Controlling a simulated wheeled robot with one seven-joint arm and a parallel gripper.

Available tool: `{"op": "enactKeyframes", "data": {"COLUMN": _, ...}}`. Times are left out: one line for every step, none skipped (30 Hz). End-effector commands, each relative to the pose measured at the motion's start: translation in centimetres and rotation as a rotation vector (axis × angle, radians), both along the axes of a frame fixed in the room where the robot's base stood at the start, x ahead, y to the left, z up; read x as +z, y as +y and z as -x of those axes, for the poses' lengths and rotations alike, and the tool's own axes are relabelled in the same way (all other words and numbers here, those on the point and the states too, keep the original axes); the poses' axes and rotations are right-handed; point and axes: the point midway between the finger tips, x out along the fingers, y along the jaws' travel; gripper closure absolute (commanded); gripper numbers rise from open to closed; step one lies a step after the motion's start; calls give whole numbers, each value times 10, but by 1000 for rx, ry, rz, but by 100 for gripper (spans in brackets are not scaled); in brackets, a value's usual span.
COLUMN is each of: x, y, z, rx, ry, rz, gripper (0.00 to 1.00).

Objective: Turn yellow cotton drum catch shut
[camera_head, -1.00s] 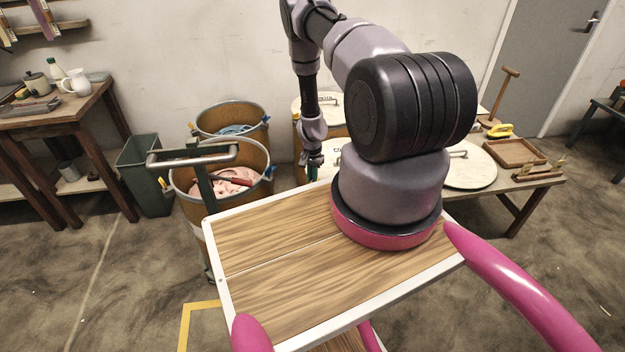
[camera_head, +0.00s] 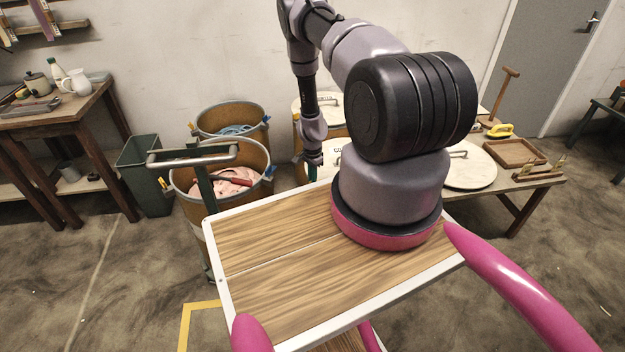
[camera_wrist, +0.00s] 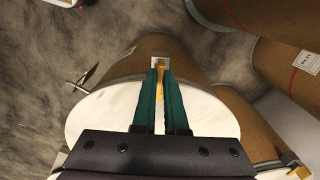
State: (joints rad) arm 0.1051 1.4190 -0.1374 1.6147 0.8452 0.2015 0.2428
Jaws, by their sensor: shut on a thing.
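A brown drum (camera_wrist: 120,72) with a round white lid (camera_wrist: 100,112) lies under my gripper in the wrist view. My gripper (camera_wrist: 160,72) has two green fingers, shut on a yellow catch (camera_wrist: 160,88) at the drum's rim. The catch lies in line between the fingers, in front of a pale plate on the drum wall. Another catch (camera_wrist: 88,76) sticks outward from the rim at the left. In the head view my gripper (camera_head: 312,172) is down at a lidded drum behind the cart top, and the catch is hidden there.
Other brown drums (camera_wrist: 270,18) stand close at the right in the wrist view. In the head view, two open drums (camera_head: 232,118) stand left of my arm. A low table (camera_head: 545,180) with a wooden tray (camera_head: 514,152) stands at the right.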

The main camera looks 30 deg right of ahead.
Motion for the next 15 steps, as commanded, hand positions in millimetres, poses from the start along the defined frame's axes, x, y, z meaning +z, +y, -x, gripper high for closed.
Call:
{"op": "enactKeyframes", "data": {"x": 0, "y": 0, "z": -1, "rx": -2, "ry": -1, "rz": 0, "gripper": 100}}
{"op": "enactKeyframes", "data": {"x": 1, "y": 0, "z": -1, "rx": -1, "ry": -1, "rz": 0, "gripper": 100}}
{"op": "enactKeyframes", "data": {"x": 1, "y": 0, "z": -1, "rx": -1, "ry": -1, "rz": 0, "gripper": 100}}
{"op": "enactKeyframes", "data": {"x": 1, "y": 0, "z": -1, "rx": -1, "ry": -1, "rz": 0, "gripper": 100}}
{"op": "enactKeyframes", "data": {"x": 1, "y": 0, "z": -1, "rx": -1, "ry": -1, "rz": 0, "gripper": 79}}
{"op": "enactKeyframes", "data": {"x": 0, "y": 0, "z": -1, "rx": -1, "ry": -1, "rz": 0, "gripper": 63}}
{"op": "enactKeyframes", "data": {"x": 0, "y": 0, "z": -1, "rx": -1, "ry": -1, "rz": 0, "gripper": 60}}
{"op": "enactKeyframes", "data": {"x": 0, "y": 0, "z": -1, "rx": -1, "ry": -1, "rz": 0, "gripper": 60}}
{"op": "enactKeyframes", "data": {"x": 0, "y": 0, "z": -1, "rx": -1, "ry": -1, "rz": 0, "gripper": 60}}
{"op": "enactKeyframes", "data": {"x": 0, "y": 0, "z": 0, "rx": -1, "ry": -1, "rz": 0, "gripper": 60}}
{"op": "enactKeyframes", "data": {"x": 0, "y": 0, "z": 0, "rx": 0, "ry": -1, "rz": 0, "gripper": 60}}
{"op": "enactKeyframes", "data": {"x": 0, "y": 0, "z": 0, "rx": 0, "ry": -1, "rz": 0, "gripper": 60}}
{"op": "enactKeyframes", "data": {"x": 0, "y": 0, "z": 0, "rx": 0, "ry": -1, "rz": 0, "gripper": 60}}
{"op": "enactKeyframes", "data": {"x": 0, "y": 0, "z": 0, "rx": 0, "ry": -1, "rz": 0, "gripper": 60}}
{"op": "enactKeyframes", "data": {"x": 0, "y": 0, "z": 0, "rx": 0, "ry": -1, "rz": 0, "gripper": 60}}
